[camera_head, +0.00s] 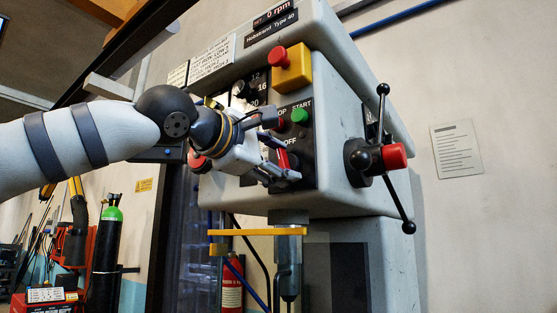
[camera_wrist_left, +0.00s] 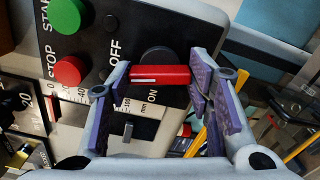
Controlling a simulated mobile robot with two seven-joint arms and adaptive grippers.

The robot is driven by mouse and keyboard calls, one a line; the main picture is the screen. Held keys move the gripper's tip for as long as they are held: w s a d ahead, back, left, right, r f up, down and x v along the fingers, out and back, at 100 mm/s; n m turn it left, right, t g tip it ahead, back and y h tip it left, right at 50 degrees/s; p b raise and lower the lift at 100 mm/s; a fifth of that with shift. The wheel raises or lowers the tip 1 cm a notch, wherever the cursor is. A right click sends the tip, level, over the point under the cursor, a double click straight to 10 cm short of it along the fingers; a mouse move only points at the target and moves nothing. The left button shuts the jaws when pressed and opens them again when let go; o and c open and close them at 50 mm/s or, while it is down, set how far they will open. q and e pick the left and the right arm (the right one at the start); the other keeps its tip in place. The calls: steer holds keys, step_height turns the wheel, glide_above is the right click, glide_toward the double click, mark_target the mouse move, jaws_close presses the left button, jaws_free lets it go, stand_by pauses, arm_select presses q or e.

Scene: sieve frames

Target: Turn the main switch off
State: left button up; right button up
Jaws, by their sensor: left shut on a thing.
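The main switch is a red bar handle (camera_wrist_left: 165,75) on a round black base, on a dark panel (camera_wrist_left: 95,25) with OFF and ON printed beside it. In the left wrist view the bar lies level, and its white mark is at the left end. OFF stands up and left of it, ON below it. My left gripper (camera_wrist_left: 160,82) is shut on the bar, one finger at each end. In the head view my left gripper (camera_head: 279,158) is at the lower part of the machine's front panel, and the red handle (camera_head: 282,158) shows between its fingers. My right gripper is out of view.
The green START button (camera_head: 299,116) and red STOP button (camera_wrist_left: 69,71) are close to the gripper. A yellow box with a red button (camera_head: 291,68) sits above. A lever hub with a red cap (camera_head: 394,156) sticks out at right. A yellow bar (camera_head: 258,232) is below.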

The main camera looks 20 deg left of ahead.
arm_select(q)
steer(key=shift+m, duration=1.5)
steer(key=o, duration=1.1)
steer(key=shift+w+a, duration=0.1)
steer(key=shift+o, duration=0.2)
steer(key=v, duration=1.2)
